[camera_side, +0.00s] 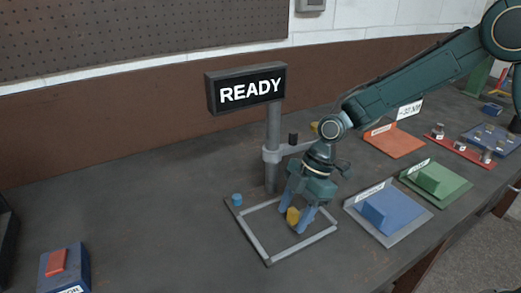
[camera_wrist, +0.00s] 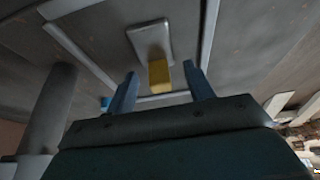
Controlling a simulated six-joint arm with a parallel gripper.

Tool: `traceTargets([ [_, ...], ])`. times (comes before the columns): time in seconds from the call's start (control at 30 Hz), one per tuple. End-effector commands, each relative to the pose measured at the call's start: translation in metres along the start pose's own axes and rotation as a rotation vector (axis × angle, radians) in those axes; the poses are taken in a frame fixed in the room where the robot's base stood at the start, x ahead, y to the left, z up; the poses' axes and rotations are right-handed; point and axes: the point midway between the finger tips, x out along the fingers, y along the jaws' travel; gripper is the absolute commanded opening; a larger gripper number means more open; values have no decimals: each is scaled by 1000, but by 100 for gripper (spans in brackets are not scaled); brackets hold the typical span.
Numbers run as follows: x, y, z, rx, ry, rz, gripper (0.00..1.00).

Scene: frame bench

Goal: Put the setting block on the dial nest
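My gripper (camera_side: 297,217) points down over a square grey frame (camera_side: 262,245) on the bench, beside the column (camera_side: 272,150) with the READY sign. In the wrist view my gripper (camera_wrist: 159,70) has its two blue fingers apart, with a gap on each side of a yellow piece (camera_wrist: 160,75). No readable label tells which piece is the setting block or the dial nest.
A blue block (camera_side: 388,211) and a green block (camera_side: 434,179) sit on labelled pads to the right. An orange pad (camera_side: 394,140) and a red strip with metal pegs (camera_side: 460,150) lie behind. A blue box with a red top (camera_side: 62,268) stands front left.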

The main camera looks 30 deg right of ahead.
Motion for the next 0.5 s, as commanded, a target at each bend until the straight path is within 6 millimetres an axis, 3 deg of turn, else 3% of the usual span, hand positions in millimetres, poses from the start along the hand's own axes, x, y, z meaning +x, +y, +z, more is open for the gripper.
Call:
traceTargets([
  [0.5, -7, 0, -1, 1, 1, 2, 57],
])
